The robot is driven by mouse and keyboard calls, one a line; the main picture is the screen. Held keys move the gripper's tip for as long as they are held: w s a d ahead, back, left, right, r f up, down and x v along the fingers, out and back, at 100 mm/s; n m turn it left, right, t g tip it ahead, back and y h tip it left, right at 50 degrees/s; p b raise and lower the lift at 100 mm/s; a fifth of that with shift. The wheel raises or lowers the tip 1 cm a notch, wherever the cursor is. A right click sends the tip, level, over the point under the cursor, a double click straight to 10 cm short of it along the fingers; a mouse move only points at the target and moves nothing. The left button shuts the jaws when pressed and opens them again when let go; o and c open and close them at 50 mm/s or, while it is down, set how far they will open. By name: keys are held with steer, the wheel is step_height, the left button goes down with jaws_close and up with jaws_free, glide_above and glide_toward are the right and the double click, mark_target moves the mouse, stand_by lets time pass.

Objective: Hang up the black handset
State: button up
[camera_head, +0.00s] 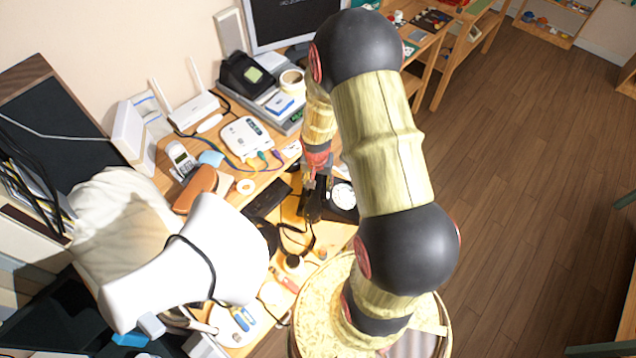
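My gripper (311,184) hangs at the end of my arm, below its red band, over the middle of the desk. It is small and dark here, and I cannot tell whether its fingers are open or shut. A black phone with a round white dial (343,195) is just right of my gripper, partly hidden behind my arm. Black shapes sit right below the gripper; I cannot tell for sure which of them is the black handset, or whether it is held. A dark flat item (267,199) lies left of the gripper.
A large white object (185,265) with a black cord fills the lower left. A cordless phone (181,158), a brown case (196,188), a white router (193,109), a white box (246,138) and a black device with a small screen (241,74) crowd the desk. Open floor lies right.

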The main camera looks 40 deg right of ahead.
step_height(320, 180, up, 11)
steer(key=a, duration=0.1)
steer(key=shift+s, duration=0.45)
steer(key=shift+r, duration=0.1)
steer(key=s+a+r+n+t, duration=0.1)
steer(key=s+a+r+n, duration=0.2)
steer(key=a+r, duration=0.3)
steer(key=s+a+r+n+t, duration=0.2)
steer(key=a+r, duration=0.5)
steer(key=r, duration=0.6)
steer(key=s+a+r+n+t+y, duration=0.1)
steer(key=s+a+r+n, duration=0.4)
steer(key=r, duration=0.4)
steer(key=shift+s+a+r+t, duration=0.15)
steer(key=shift+s+a+t, duration=0.25)
steer(key=shift+s+a, duration=0.35)
steer(key=shift+s+d, duration=0.1)
steer(key=shift+s, duration=0.05)
